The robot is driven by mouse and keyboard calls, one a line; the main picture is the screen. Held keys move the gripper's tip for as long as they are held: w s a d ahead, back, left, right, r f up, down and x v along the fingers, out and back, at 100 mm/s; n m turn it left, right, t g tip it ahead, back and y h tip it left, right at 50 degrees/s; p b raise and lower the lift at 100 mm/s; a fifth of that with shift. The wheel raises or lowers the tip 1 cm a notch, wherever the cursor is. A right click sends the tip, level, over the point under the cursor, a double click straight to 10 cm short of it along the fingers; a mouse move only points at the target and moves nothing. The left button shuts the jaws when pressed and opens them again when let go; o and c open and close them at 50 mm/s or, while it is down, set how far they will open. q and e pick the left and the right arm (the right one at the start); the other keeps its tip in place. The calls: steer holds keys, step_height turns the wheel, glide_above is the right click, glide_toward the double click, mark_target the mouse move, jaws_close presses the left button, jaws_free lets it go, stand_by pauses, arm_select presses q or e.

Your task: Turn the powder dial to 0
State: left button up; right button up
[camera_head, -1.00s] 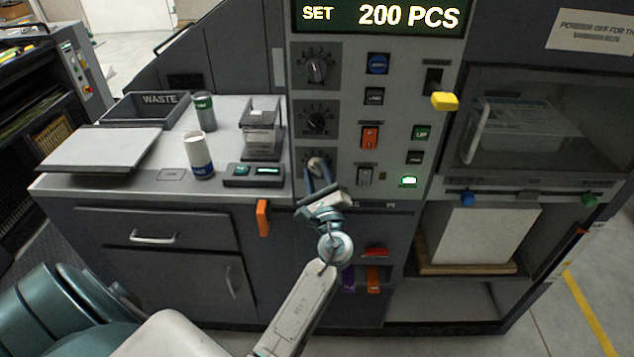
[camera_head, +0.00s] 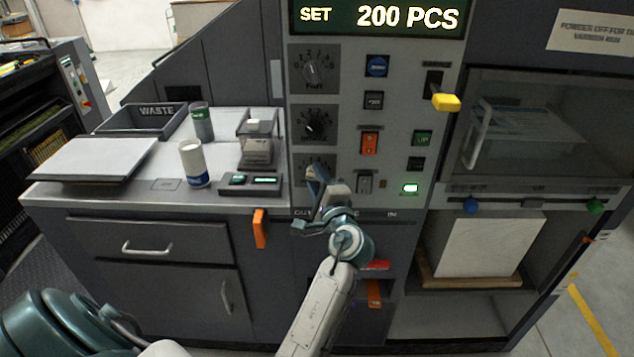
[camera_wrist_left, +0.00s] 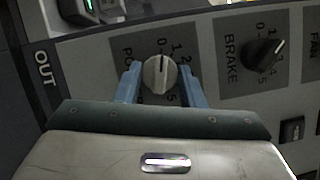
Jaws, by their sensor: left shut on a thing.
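The powder dial (camera_wrist_left: 160,75) is a round light-grey knob with numbers around it and a partly covered label. In the left wrist view it sits between the two blue fingers of my left gripper (camera_wrist_left: 160,84), which is shut on it. A dark line on its face points roughly up in that view; I cannot tell the exact number it marks. In the head view my left gripper (camera_head: 318,182) is at the lowest dial of the panel and hides most of it. My right gripper is not in view.
The brake dial (camera_wrist_left: 262,55) is beside it; in the head view it sits just above (camera_head: 315,124), with another dial (camera_head: 315,70) higher. Switches, including an orange one (camera_head: 370,142), are to the right. A worktop (camera_head: 120,190) with a waste tray (camera_head: 140,119) lies left.

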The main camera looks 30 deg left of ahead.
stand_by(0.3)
arm_select(q)
steer(key=o, duration=1)
